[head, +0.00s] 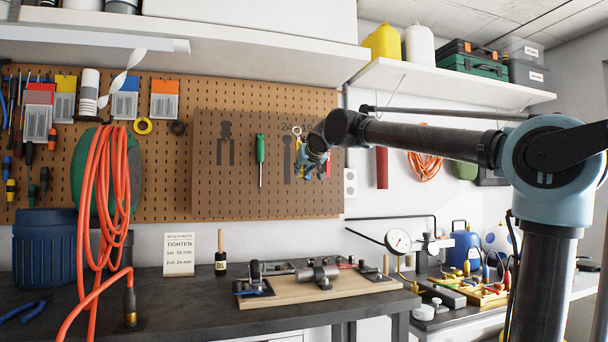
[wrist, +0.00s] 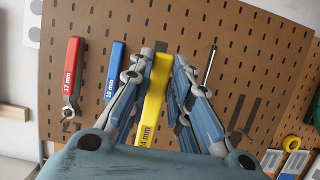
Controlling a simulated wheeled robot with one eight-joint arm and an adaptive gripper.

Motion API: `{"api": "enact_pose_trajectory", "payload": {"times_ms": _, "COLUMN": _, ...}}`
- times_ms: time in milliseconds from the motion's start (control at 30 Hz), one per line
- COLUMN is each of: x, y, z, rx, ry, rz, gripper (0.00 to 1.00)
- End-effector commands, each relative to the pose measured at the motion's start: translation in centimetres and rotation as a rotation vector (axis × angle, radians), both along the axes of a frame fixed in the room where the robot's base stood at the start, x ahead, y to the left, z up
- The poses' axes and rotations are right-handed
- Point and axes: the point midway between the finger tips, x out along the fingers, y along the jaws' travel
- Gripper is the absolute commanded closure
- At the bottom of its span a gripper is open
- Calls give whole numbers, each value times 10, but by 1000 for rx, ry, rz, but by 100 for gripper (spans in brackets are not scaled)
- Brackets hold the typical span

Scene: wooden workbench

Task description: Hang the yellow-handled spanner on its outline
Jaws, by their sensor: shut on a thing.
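My gripper (wrist: 163,85) is shut on the yellow-handled spanner (wrist: 152,103), marked 24 mm, in front of the pegboard. In the head view the gripper (head: 313,160) is small and partly covered by my arm; the spanner's pale metal head (head: 297,131) shows above and left of it. A dark spanner outline (head: 287,157) is on the board just left of the gripper. The handle lies between both fingers in the wrist view; the spanner's head is hidden there. I cannot tell whether the spanner touches the board.
A green screwdriver (head: 260,150) hangs left of the outline, with a pliers outline (head: 226,145) farther left. In the wrist view a red spanner (wrist: 71,75) and a blue spanner (wrist: 115,72) hang beside the gripper. A vice-like fixture (head: 320,274) stands on the bench below.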

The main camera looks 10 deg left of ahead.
Motion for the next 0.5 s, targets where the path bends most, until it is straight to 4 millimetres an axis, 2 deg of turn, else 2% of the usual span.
{"api": "enact_pose_trajectory", "payload": {"times_ms": 500, "x": 17, "y": 20, "z": -3, "rx": -1, "ry": 1, "rz": 9, "gripper": 100}}
